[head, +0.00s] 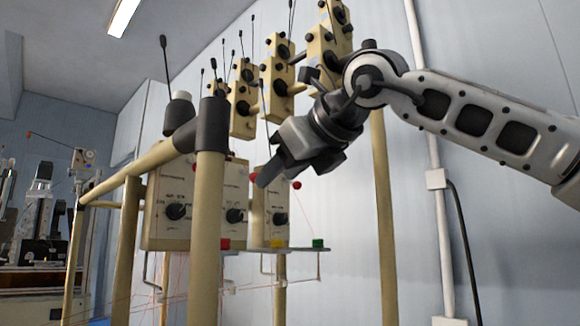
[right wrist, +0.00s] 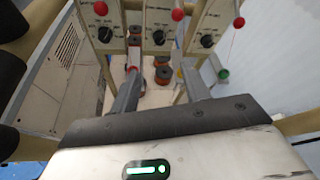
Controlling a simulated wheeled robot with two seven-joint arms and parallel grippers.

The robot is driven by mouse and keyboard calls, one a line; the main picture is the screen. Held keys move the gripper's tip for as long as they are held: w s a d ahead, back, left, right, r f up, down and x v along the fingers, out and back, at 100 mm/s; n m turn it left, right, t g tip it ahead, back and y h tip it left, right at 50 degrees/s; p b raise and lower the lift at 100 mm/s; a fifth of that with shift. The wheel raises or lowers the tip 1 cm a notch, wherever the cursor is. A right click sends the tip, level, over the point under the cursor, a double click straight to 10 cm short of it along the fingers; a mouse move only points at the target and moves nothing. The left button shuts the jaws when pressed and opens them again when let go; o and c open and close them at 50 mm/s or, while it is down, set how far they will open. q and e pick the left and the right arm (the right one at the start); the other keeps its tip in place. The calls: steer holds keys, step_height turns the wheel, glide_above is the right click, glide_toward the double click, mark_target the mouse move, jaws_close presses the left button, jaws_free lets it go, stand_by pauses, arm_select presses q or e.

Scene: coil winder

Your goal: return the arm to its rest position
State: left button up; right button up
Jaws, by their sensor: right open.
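My right arm comes in from the right in the head view, raised and bent. Its right gripper (head: 268,178) points down and left, in front of the control boxes of the coil winder. In the right wrist view the two fingers of the right gripper (right wrist: 162,78) stand apart with nothing held between them. The coil winder's cream frame (head: 207,240) carries control boxes with black knobs, such as the left control box (head: 168,225). Whether the fingers touch anything cannot be told. My left gripper is not in view.
Tensioner blocks (head: 277,80) with thin rods stand above the boxes, close to my right arm. A green button (head: 318,243) sits on the shelf edge. Orange-brown spools (right wrist: 163,76) lie beyond the fingers. A white pipe (head: 440,235) runs up the wall.

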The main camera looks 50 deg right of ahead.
steer(key=shift+v, duration=0.95)
